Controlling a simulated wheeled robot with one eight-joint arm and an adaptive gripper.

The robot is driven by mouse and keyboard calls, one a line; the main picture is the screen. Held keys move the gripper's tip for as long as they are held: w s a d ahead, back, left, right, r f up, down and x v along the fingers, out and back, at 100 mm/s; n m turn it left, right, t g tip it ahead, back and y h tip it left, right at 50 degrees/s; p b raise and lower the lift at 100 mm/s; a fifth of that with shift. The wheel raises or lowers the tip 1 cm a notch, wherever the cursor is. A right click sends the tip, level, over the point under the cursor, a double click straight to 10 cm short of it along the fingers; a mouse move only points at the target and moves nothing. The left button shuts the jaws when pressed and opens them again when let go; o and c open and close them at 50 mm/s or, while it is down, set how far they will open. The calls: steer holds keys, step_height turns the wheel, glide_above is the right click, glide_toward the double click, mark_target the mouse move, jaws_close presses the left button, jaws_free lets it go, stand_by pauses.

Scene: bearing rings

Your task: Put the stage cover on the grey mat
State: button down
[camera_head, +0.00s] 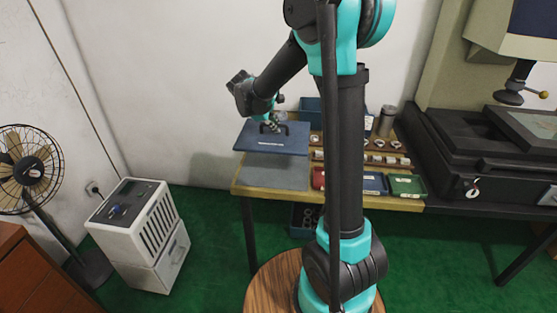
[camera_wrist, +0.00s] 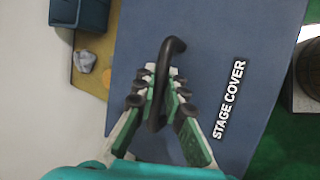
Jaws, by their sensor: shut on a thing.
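The stage cover (camera_head: 262,144) is a flat blue panel with white lettering and a dark handle (camera_wrist: 170,52). My gripper (camera_head: 273,121) is above the cover, shut on its handle; in the wrist view my gripper (camera_wrist: 159,85) has its green and white fingers on either side of the handle. The cover hangs about level above the grey mat (camera_head: 275,175), with a gap between them in the head view. The mat lies at the left end of the wooden table, its back part hidden by the cover.
Right of the mat stand red, blue and green (camera_head: 406,186) trays, with a rack of bearing rings (camera_head: 377,144) behind. A grey cylinder (camera_head: 386,120) and a blue bin (camera_wrist: 80,14) are at the back. A white cabinet (camera_head: 140,235) stands on the floor to the left.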

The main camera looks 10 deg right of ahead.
step_height(320, 180, down, 15)
steer(key=shift+f, duration=0.1)
stand_by(0.4)
steer(key=c, duration=1.6)
jaws_free()
steer(key=shift+f, duration=0.1)
